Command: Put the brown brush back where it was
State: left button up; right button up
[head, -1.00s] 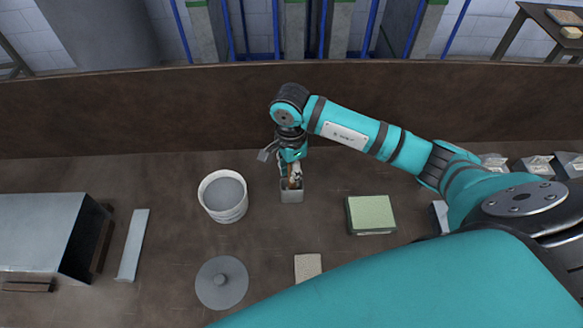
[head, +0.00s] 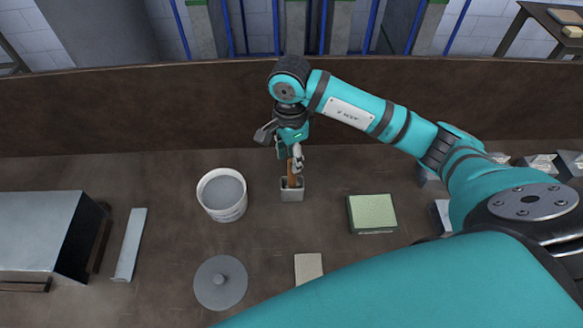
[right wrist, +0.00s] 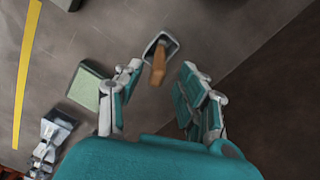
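The brown brush (head: 291,173) stands in a small grey square container (head: 292,196) on the dark floor in the head view. In the right wrist view its brown handle (right wrist: 158,67) rises out of the container (right wrist: 171,43), and its lower end is hidden inside. My right gripper (head: 294,160) is above the container. In the right wrist view its two fingers (right wrist: 160,82) are spread wide, with the handle beyond and between their tips, apparently touching neither. My left gripper is not in view.
A white bucket (head: 222,195) with grey content stands left of the container. A round grey lid (head: 221,283), a beige slab (head: 308,267) and a green box (head: 371,214) lie nearby. A metal duct (head: 40,235) and a flat strip (head: 131,245) are at left. A brown wall (head: 150,110) runs behind.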

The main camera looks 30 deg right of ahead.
notch_tip(320, 180, up, 7)
jog(key=shift+w+r+b, duration=0.1)
jog(key=shift+r+b, duration=0.05)
jog(key=shift+b, duration=0.45)
